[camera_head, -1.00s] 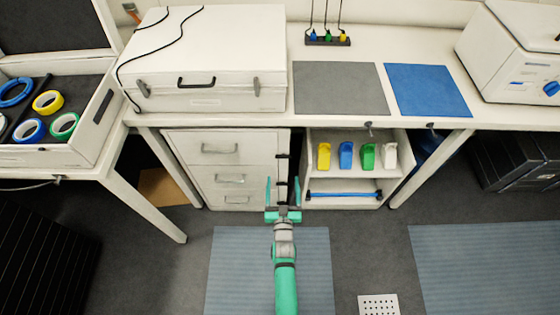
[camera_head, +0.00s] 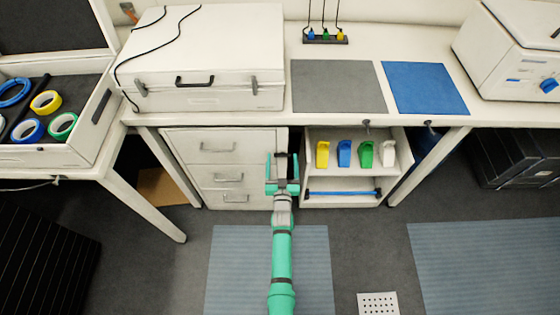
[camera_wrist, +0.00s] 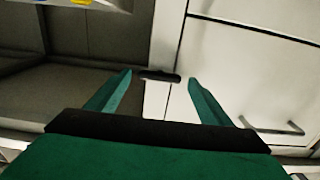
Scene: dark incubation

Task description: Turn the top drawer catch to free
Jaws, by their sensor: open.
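The white drawer unit (camera_head: 186,168) stands under the bench with three drawers. The top drawer (camera_head: 218,147) looks closed. My gripper (camera_head: 282,156) is open at the unit's right edge, its green fingers either side of a dark catch. In the wrist view this black catch (camera_wrist: 160,76) lies crosswise on the pale edge strip, between and just beyond the fingertips of my gripper (camera_wrist: 159,80). I cannot tell whether either finger touches it. The gripper hides much of the edge and the lower catches in the head view.
An open shelf (camera_head: 340,198) with yellow, blue, green and white items stands just right of my gripper. The bench top (camera_head: 300,122) overhangs above. A drawer handle (camera_wrist: 275,127) sticks out at right in the wrist view.

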